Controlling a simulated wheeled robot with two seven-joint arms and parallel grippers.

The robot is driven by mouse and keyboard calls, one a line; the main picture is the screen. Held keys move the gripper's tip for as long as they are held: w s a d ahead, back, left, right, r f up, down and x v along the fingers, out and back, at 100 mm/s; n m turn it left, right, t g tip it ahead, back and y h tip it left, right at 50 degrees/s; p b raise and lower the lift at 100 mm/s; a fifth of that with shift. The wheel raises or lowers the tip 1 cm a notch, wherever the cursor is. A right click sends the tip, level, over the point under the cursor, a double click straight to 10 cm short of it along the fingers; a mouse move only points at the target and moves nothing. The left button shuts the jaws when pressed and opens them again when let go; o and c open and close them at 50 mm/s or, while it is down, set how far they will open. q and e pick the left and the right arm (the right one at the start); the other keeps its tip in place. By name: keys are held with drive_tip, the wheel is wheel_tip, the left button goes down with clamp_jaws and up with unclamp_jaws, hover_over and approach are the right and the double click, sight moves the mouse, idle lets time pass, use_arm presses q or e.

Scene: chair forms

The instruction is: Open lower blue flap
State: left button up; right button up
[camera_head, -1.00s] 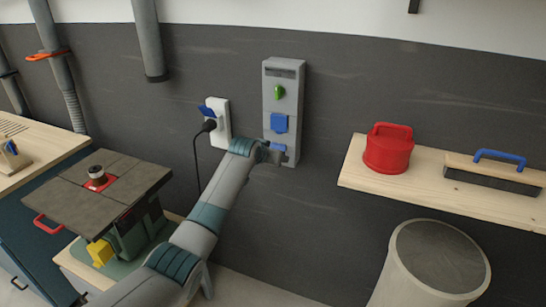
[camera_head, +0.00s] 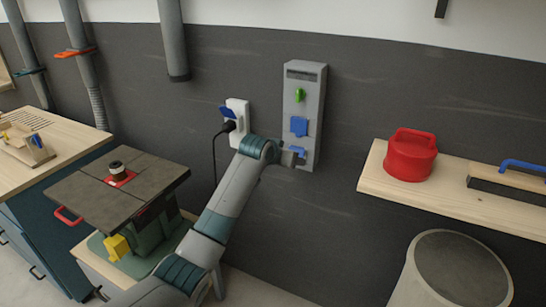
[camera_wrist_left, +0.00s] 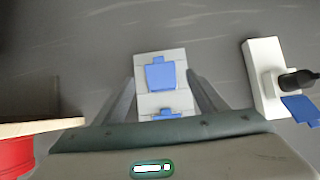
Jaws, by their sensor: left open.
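A tall light grey wall box (camera_head: 316,88) carries a green knob, an upper blue flap (camera_head: 299,126) and a lower blue flap (camera_head: 298,150). My left gripper (camera_head: 293,158) is at the lower flap, partly covering it in the head view. In the left wrist view, which is upside down, the lower flap (camera_wrist_left: 160,75) lies between the tips of my open left gripper (camera_wrist_left: 160,79). It looks closed against the box, and I cannot tell if a finger touches it. The upper flap (camera_wrist_left: 165,113) shows partly above my gripper body. My right gripper is not in view.
A white socket (camera_head: 237,112) with a black plug, cable and blue cover is left of the box. A wooden shelf (camera_head: 440,193) with a red canister (camera_head: 410,156) is at the right. A bench machine (camera_head: 115,190) stands at the left. A grey bin (camera_head: 455,270) is below the shelf.

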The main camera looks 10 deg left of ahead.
use_arm(q)
drive_tip(key=b+v, duration=0.2)
drive_tip(key=v, duration=1)
drive_tip(key=shift+s+b, duration=0.3)
drive_tip(key=shift+b, duration=0.05)
drive_tip(key=shift+r, duration=0.1)
drive_tip(key=shift+c, duration=0.6)
